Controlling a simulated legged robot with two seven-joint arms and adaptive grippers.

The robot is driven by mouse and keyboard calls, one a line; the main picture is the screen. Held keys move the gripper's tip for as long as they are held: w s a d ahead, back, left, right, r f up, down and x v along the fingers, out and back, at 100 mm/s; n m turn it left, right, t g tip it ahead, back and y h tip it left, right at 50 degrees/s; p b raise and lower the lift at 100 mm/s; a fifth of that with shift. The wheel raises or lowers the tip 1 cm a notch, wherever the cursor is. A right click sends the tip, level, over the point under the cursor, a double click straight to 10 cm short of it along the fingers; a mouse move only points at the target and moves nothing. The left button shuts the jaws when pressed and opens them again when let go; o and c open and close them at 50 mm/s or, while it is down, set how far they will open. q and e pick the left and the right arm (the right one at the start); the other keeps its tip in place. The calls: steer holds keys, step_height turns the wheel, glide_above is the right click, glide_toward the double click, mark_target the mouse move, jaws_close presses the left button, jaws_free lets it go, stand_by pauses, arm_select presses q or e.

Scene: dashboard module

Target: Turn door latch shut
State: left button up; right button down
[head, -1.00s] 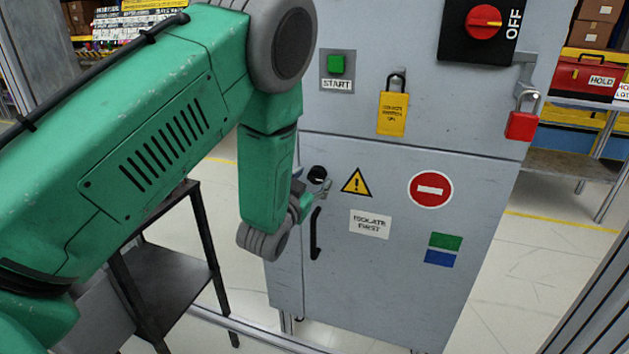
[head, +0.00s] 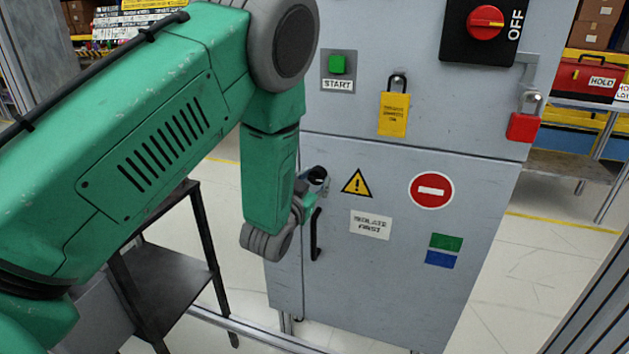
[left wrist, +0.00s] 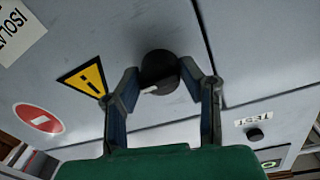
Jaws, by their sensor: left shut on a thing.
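The door latch is a round black knob (head: 317,174) on the grey cabinet's lower door, near its left edge. In the left wrist view the knob (left wrist: 159,70) sits between my two fingers, with a short white mark on its side nearest the camera. My left gripper (left wrist: 163,78) is shut on this knob, one finger on each side. In the head view my left gripper (head: 318,186) is small and partly hidden behind my green wrist. My right gripper is not in view.
A black door handle (head: 315,234) is just below the knob. A yellow padlock (head: 393,113) and a red padlock (head: 522,126) hang above and to the right. A dark side table (head: 165,285) stands left of the cabinet (head: 390,280). The red switch (head: 485,22) is at the top.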

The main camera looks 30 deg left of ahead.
arm_select(q)
steer(key=shift+d, duration=0.15)
steer(key=n, duration=0.4)
steer(key=shift+f, duration=0.1)
steer(key=n, duration=0.5)
steer(key=shift+f+n, duration=0.1)
steer(key=shift+n, duration=0.2)
steer(key=n, duration=0.4)
steer(key=shift+n+y+b, duration=0.3)
steer(key=shift+b, duration=0.05)
steer(key=shift+s+n+y+b, duration=0.1)
steer(key=shift+n+y+b, duration=0.35)
steer(key=shift+n, duration=1.65)
steer(key=o, duration=1.1)
steer(key=shift+f, duration=0.1)
